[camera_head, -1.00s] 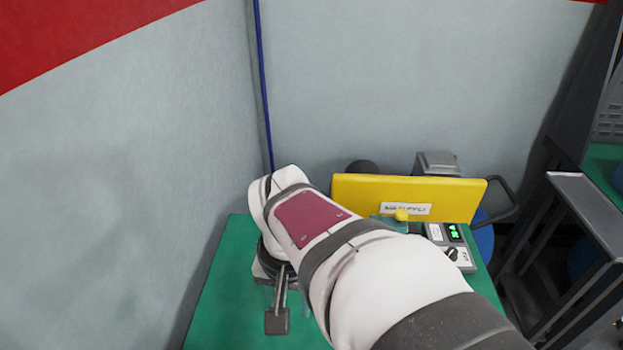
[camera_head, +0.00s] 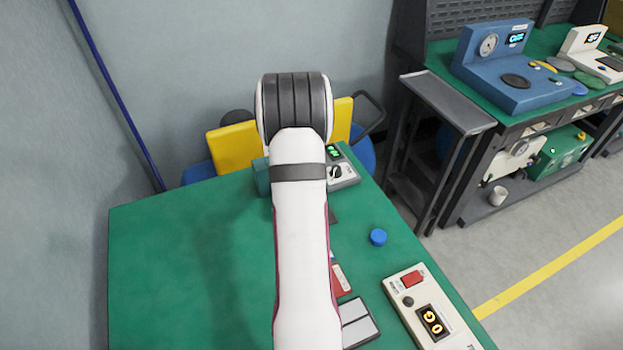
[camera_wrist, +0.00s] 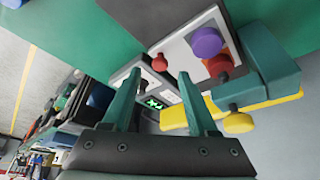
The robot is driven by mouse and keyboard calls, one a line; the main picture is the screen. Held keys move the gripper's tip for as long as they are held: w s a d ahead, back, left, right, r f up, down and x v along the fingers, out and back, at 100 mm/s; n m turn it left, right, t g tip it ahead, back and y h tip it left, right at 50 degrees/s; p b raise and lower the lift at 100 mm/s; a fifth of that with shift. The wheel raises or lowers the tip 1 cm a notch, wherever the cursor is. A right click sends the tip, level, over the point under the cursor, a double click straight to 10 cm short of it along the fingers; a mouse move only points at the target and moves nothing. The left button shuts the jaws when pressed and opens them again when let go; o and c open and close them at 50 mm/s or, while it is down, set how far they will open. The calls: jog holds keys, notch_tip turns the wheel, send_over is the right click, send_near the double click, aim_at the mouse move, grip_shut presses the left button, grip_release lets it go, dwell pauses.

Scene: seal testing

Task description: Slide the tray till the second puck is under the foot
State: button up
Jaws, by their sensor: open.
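In the wrist view a pale grey plate (camera_wrist: 188,50), which looks like the tray, carries a purple puck-like piece (camera_wrist: 207,41) and a red one (camera_wrist: 219,66). A smaller red round piece (camera_wrist: 160,62) is near its edge. A teal block (camera_wrist: 262,70) with a yellow knob (camera_wrist: 238,123) is beside the plate; I cannot tell which part is the foot. My gripper (camera_wrist: 159,75) is open, its two teal fingers apart with nothing held between them. In the head view my arm hides the gripper and the tray.
A control box with a green display (camera_head: 341,170) stands near the yellow panel (camera_head: 232,152). A blue round piece (camera_head: 378,237) lies on the green table (camera_head: 180,260). The table's left side is clear.

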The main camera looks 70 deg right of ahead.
jog(key=shift+x, duration=1.75)
grip_shut()
